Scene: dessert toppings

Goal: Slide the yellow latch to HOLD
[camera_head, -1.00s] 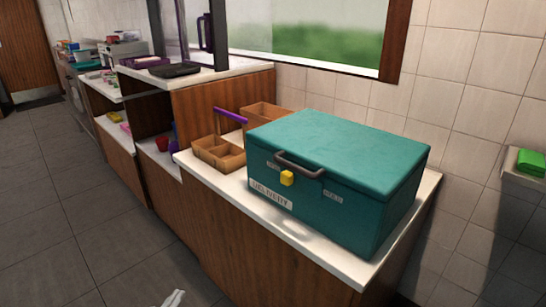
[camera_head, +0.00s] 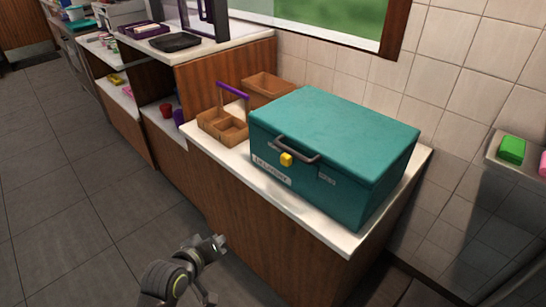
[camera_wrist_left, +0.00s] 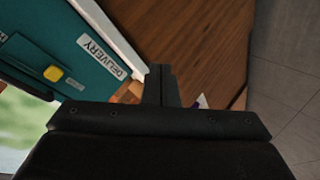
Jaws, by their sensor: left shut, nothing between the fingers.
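The yellow latch (camera_head: 286,159) is a small block on the front of the teal delivery box (camera_head: 345,140), just below its grey handle. It also shows in the left wrist view (camera_wrist_left: 53,73), at the left. My left gripper (camera_head: 218,243) is shut and empty, low in front of the counter and well apart from the latch. In the left wrist view its closed fingers (camera_wrist_left: 161,84) point toward the wooden counter front. My right gripper is not in view.
The box stands on a white counter (camera_head: 313,228) with a narrow free strip in front. A divided wooden tray (camera_head: 222,130) and another wooden box (camera_head: 270,86) stand left of it. A shelf with a green item (camera_head: 512,149) is at the right. Open floor lies left.

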